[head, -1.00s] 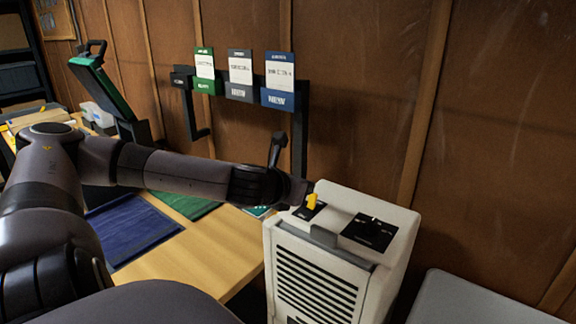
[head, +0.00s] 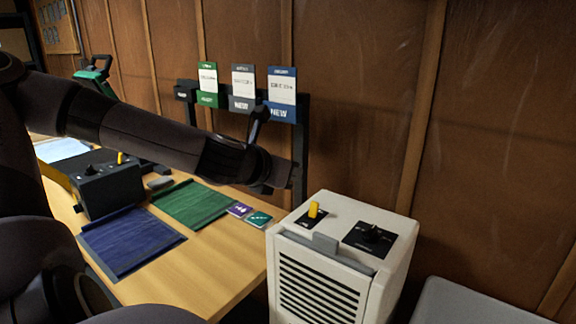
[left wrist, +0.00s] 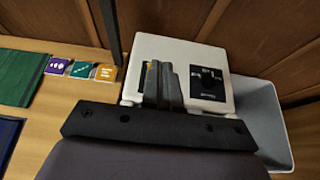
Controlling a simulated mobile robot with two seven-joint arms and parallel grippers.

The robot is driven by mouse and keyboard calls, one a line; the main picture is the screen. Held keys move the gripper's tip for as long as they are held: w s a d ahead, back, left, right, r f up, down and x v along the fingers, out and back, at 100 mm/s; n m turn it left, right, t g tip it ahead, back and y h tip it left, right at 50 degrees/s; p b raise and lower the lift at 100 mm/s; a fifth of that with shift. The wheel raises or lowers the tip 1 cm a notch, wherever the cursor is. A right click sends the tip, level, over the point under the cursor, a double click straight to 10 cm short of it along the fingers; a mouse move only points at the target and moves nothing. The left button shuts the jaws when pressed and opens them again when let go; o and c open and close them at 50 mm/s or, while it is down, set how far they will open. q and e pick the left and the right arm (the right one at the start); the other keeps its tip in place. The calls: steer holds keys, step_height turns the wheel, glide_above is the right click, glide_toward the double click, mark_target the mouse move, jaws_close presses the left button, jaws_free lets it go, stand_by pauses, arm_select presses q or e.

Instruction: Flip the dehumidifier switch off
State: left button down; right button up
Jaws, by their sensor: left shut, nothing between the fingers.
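The white dehumidifier (head: 322,272) stands at the right end of the desk. Its yellow switch lever (head: 314,210) stands up from a black plate on top; I cannot tell which setting it is in. My left gripper (head: 290,176) appears above and behind the switch, apart from it. In the left wrist view the shut, empty fingers (left wrist: 164,76) point over the dehumidifier's top (left wrist: 185,47) and hide most of the switch. My right gripper is out of view.
A black dial (head: 373,234) sits right of the switch. Hanging cards (head: 282,95) are on the wall rack behind my arm. A black box (head: 108,186) with another yellow lever stands on the desk (head: 212,262). A grey bin (head: 478,303) is at the right.

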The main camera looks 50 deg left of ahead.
arm_select(q)
steer(key=shift+s+d+r, duration=0.1)
steer(key=shift+s+r, duration=0.15)
steer(key=shift+r, duration=0.2)
steer(key=shift+s+r, duration=0.2)
steer(key=shift+r, duration=0.25)
steer(key=shift+s+f, duration=0.1)
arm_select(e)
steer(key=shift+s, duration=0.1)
